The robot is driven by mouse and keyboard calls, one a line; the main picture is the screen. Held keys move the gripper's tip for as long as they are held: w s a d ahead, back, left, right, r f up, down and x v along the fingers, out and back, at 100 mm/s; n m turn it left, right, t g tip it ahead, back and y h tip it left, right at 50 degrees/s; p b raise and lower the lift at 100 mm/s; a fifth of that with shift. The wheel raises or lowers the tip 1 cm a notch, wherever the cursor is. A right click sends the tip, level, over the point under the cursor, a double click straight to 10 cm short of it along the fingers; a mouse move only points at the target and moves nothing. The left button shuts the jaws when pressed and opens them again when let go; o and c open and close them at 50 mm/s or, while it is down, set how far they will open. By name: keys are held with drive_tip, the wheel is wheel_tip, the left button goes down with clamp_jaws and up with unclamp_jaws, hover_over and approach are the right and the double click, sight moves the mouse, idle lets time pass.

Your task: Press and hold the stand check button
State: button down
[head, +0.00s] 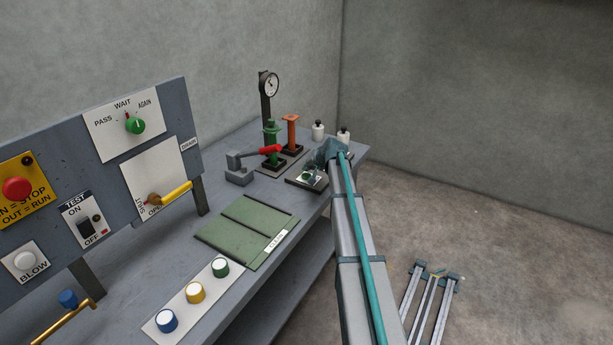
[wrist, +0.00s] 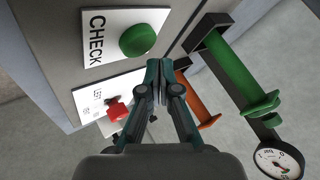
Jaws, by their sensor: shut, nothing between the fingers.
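The green round check button (wrist: 137,40) sits on a white plate lettered CHECK (wrist: 97,38) in the wrist view. My gripper (wrist: 157,68) is shut and empty. Its fingertips appear just beside the button, at its lower right in the wrist view, with a small gap in the picture; their height over it is hard to tell. In the head view my gripper (head: 313,180) is at the far end of the bench, over a small dark-edged plate (head: 296,181), and the arm and gripper partly hide that area.
A green flanged spool (head: 271,131), an orange one (head: 289,131) and a dial gauge (head: 270,86) stand close by. A red-handled clamp (head: 262,151) is left of my gripper. A red knob (wrist: 117,110) sits near the fingers. A switch panel (head: 110,150) stands at left.

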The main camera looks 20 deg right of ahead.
sight(308, 176)
drive_tip(key=shift+r+p, duration=0.75)
drive_tip(key=shift+r, duration=1.55)
